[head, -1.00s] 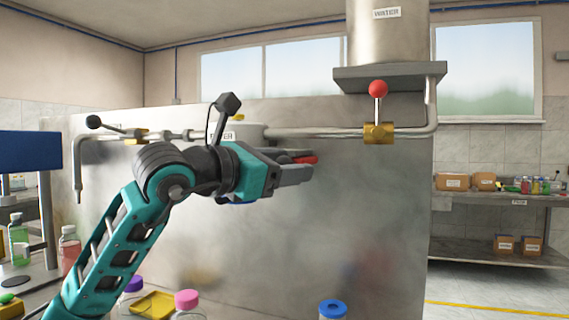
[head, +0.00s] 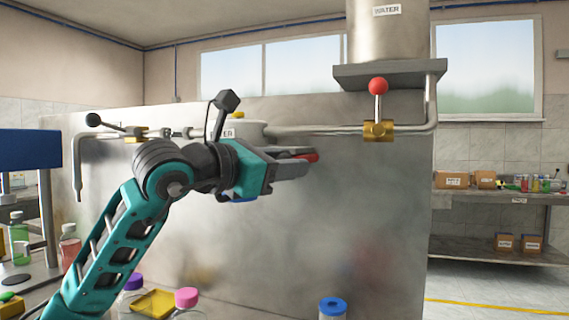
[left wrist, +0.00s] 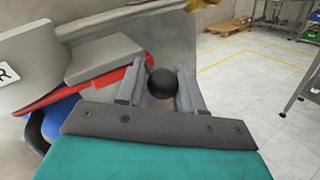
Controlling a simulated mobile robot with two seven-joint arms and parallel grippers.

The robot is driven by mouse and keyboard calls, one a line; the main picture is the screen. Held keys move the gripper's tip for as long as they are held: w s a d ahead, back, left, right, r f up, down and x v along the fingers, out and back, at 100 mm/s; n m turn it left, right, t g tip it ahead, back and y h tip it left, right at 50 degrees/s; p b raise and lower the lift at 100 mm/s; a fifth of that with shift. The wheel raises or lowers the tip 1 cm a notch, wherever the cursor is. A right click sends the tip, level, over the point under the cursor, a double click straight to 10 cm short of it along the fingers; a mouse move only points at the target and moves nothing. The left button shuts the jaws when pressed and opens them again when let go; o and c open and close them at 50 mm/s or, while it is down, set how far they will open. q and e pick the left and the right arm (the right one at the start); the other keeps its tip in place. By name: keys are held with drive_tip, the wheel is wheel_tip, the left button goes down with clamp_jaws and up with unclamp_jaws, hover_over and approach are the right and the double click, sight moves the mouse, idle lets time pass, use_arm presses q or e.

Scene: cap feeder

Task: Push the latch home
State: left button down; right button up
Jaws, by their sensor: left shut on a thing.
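The latch seems to be the red lever (left wrist: 97,86) with a black ball knob (left wrist: 161,83) at its end. In the left wrist view the knob sits between the two fingers of my left gripper (left wrist: 160,88), which is shut on it. In the head view the left gripper (head: 292,165) is in front of the large steel panel, and a bit of red lever (head: 305,156) shows at its fingertips. The arm and gripper hide the knob and most of the latch there. My right gripper is not in view.
A grey feeder body (left wrist: 104,57) with a label is close to the left finger. A pipe with a brass valve (head: 379,131) and red knob runs at the right, under the water tank (head: 388,40). Capped bottles (head: 333,309) stand below. Free room lies right of the gripper.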

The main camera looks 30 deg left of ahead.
use_arm(q)
drive_tip(key=shift+s+a+f+b, duration=0.2)
drive_tip(key=shift+a+b, duration=0.15)
drive_tip(key=shift+a, duration=0.15)
drive_tip(key=shift+a+r, duration=0.1)
drive_tip(key=shift+a, duration=0.2)
drive_tip(key=c, duration=0.8)
unclamp_jaws()
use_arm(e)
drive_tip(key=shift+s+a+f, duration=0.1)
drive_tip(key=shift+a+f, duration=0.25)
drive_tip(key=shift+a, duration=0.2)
use_arm(q)
drive_tip(key=shift+b+v, duration=2.1)
drive_tip(key=shift+v, duration=4.4)
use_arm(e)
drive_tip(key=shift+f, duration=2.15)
